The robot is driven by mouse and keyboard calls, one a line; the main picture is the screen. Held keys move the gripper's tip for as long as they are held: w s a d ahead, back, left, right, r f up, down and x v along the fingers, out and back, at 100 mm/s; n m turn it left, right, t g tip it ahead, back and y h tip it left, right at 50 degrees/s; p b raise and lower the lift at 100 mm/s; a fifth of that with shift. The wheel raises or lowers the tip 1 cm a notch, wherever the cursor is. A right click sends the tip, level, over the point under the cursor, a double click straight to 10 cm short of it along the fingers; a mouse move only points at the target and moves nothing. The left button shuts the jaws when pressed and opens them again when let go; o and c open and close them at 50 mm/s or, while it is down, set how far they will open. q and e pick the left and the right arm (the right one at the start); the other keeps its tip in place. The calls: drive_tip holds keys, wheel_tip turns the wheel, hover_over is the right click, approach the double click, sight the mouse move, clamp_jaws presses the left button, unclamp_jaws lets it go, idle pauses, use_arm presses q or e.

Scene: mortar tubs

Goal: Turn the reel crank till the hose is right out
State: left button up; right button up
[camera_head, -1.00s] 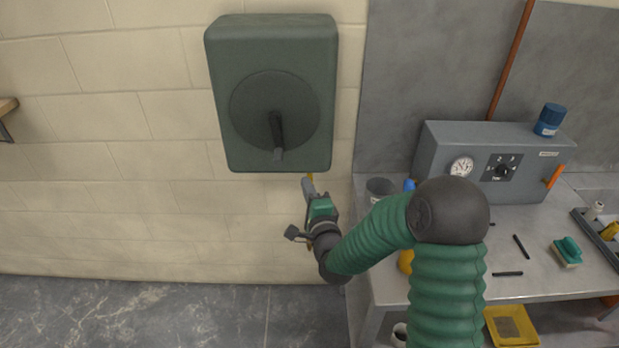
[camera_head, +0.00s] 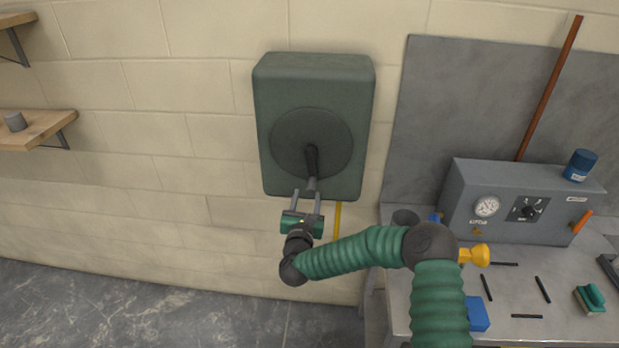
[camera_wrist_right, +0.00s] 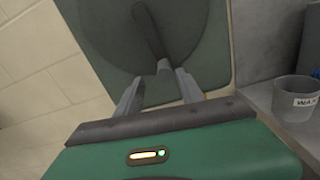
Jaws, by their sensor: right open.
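The hose reel (camera_head: 350,95) is a dark green box on the block wall, with a round disc (camera_head: 290,130) on its front. The black crank (camera_head: 312,160) hangs straight down from the disc's centre and ends in a grey handle (camera_head: 311,187). A yellow hose (camera_head: 337,218) hangs below the box. My right gripper (camera_head: 308,194) is open just below the crank, with its fingers pointing up either side of the handle. In the right wrist view the handle (camera_wrist_right: 164,68) shows between and just beyond the fingertips (camera_wrist_right: 159,78). My left gripper is out of view.
A metal bench (camera_head: 405,290) stands to the right, with a grey gauge box (camera_head: 470,212), a yellow nozzle-like item (camera_head: 475,255), a green brush (camera_head: 590,298) and a grey cup (camera_wrist_right: 297,98). Wooden shelves (camera_head: 35,128) are at the left. The wall left of the reel is clear.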

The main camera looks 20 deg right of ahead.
sight(313, 180)
drive_tip(key=x, duration=0.3)
drive_tip(key=d+p+x, duration=0.1)
drive_tip(key=x, duration=0.5)
drive_tip(key=shift+s+d+f, duration=0.2)
drive_tip(key=shift+s+f, duration=0.05)
drive_tip(key=shift+s, duration=0.1)
drive_tip(key=shift+w+a+r, duration=0.1)
drive_tip(key=shift+a, duration=0.5)
drive_tip(key=shift+c, duration=2)
drive_tip(key=shift+d, duration=0.35)
clamp_jaws()
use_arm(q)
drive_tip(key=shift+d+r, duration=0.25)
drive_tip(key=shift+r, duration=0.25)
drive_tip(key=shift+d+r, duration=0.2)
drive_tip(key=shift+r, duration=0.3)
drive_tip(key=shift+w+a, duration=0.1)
use_arm(e)
drive_tip(key=shift+a, duration=0.15)
drive_tip(key=shift+r, duration=0.1)
